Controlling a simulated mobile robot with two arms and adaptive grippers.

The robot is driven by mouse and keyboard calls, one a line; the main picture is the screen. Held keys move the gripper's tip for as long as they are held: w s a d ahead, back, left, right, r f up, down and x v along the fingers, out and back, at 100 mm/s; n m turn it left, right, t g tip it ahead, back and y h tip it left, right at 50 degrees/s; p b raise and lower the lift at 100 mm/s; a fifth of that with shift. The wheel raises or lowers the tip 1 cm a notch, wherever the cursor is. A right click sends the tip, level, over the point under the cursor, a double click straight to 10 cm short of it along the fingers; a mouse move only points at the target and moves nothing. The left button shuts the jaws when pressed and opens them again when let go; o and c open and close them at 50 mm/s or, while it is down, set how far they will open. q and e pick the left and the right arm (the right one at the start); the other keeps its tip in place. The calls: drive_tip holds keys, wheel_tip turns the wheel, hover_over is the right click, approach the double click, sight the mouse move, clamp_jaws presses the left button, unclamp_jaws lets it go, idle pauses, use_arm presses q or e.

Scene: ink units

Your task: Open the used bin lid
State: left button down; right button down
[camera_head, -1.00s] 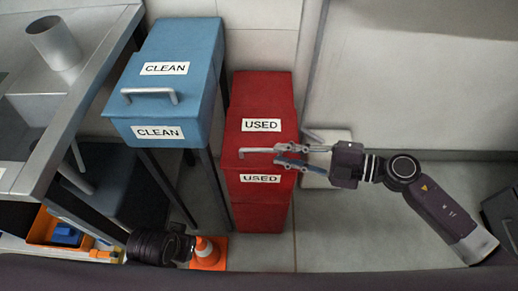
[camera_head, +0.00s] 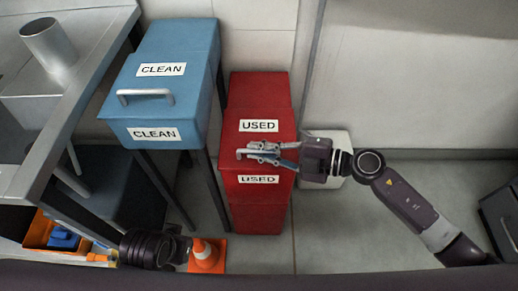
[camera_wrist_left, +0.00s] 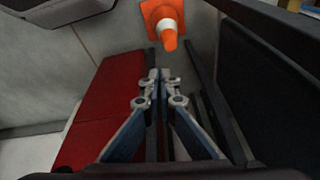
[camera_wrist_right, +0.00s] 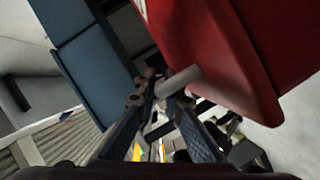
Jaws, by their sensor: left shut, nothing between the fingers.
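The red used bin (camera_head: 262,215) stands on the floor in the head view, its lid (camera_head: 258,100) down. The lid's grey bar handle (camera_head: 243,154) is at the front edge, between two "USED" labels. My right gripper (camera_head: 262,153) reaches in from the right and is closed around the handle. In the right wrist view, the pale handle (camera_wrist_right: 182,80) runs from the red bin in between the fingertips (camera_wrist_right: 156,82). My left gripper (camera_wrist_left: 159,76) is shut and empty, pointing down near the orange cone; the red bin (camera_wrist_left: 104,105) is beside it.
The blue clean bin (camera_head: 165,80) stands on legs just left of the used bin. A metal table (camera_head: 90,80) is at the left. An orange cone (camera_head: 207,254) is on the floor in front. A dark box (camera_head: 500,215) is at the far right.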

sight(259, 109)
idle(0.3)
